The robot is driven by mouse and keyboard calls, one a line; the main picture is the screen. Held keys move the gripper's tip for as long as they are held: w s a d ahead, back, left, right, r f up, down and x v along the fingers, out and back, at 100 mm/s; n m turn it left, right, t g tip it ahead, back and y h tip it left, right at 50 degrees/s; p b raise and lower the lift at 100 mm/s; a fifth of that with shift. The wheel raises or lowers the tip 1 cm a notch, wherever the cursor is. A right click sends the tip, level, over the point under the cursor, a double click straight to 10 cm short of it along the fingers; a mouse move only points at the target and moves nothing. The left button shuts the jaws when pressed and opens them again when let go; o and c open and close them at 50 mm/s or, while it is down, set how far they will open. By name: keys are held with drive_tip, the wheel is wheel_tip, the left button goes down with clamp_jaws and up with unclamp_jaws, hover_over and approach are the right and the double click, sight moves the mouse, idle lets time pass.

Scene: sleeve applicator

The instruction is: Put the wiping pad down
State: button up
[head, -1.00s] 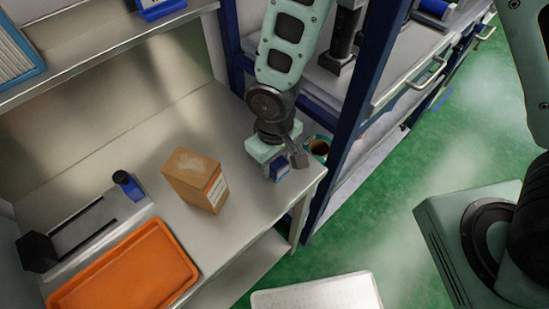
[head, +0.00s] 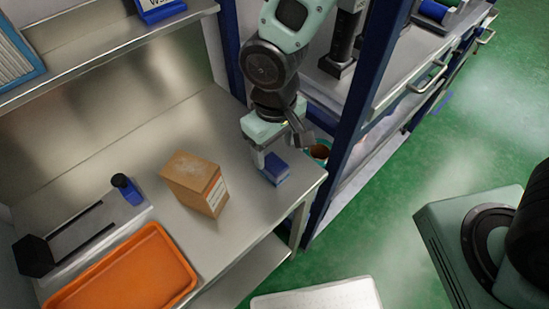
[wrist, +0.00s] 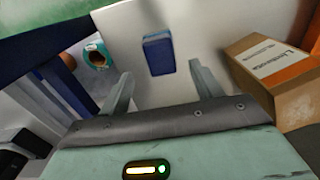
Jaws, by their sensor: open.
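The wiping pad (head: 275,171) is a small blue block with a lighter blue top. It rests on the metal bench near the right front corner. In the wrist view the pad (wrist: 158,56) lies flat on the bench ahead of the fingertips. My gripper (head: 278,147) is above and just behind the pad, apart from it. In the wrist view my gripper (wrist: 159,80) has its two fingers spread wide, with nothing between them.
A cardboard box (head: 195,183) stands left of the pad. An orange tray (head: 125,275) and a grey fixture with a blue knob (head: 125,187) are farther left. A teal-rimmed round container (head: 319,152) is just right of the bench, near a blue post (head: 350,125).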

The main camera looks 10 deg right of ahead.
sight(275, 164)
drive_tip(key=s+d+r+n, duration=0.1)
drive_tip(key=s+d+r, duration=0.7)
drive_tip(key=s+r, duration=0.3)
drive_tip(key=shift+s+r+y, duration=0.15)
drive_tip(key=shift+r+y, duration=0.15)
drive_tip(key=shift+r, duration=0.4)
idle(0.6)
